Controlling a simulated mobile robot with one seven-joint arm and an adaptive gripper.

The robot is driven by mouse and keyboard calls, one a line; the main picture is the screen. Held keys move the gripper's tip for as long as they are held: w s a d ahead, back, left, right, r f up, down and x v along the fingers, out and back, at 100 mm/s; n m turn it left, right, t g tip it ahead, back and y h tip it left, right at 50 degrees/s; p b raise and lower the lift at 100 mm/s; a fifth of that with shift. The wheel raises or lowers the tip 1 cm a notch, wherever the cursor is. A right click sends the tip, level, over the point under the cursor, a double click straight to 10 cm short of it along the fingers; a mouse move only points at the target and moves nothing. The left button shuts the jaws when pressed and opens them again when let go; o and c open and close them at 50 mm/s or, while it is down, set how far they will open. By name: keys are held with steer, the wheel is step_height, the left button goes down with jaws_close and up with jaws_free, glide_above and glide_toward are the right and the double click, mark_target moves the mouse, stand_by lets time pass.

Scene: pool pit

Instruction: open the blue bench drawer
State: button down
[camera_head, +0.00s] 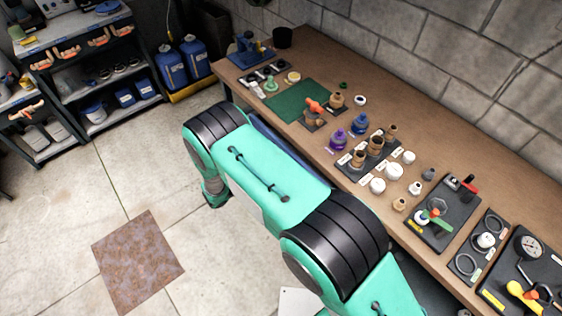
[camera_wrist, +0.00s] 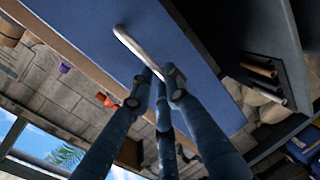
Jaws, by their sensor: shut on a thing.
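The blue drawer front (camera_wrist: 185,45) fills much of the wrist view, with a pale metal bar handle (camera_wrist: 131,43) on it. My gripper (camera_wrist: 158,78) is shut on the lower end of this handle, which runs between its fingertips. In the head view, a strip of the blue drawer (camera_head: 285,145) shows below the bench edge, beside my arm. My arm hides the handle and my gripper there. I cannot tell whether the drawer stands out from the bench.
The wooden bench top (camera_head: 410,125) holds several bottles, fittings and a green mat (camera_head: 298,102). Shelves (camera_head: 105,80) and blue jugs (camera_head: 171,68) stand at the back left. A rusty plate (camera_head: 138,262) lies on the floor; the floor left of my arm is otherwise clear.

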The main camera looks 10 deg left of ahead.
steer(key=f+b+v, duration=0.2)
steer(key=f+v, duration=0.1)
steer(key=v, duration=1)
steer(key=s+a+f+b+v, duration=0.1)
steer(key=f+b+v, duration=0.1)
steer(key=v, duration=1.2)
steer(key=shift+f+b, duration=0.4)
steer(key=shift+b, duration=0.3)
steer(key=shift+w+d, duration=0.1)
steer(key=c, duration=1.7)
jaws_free()
steer(key=shift+o, duration=0.2)
steer(key=v, duration=1.2)
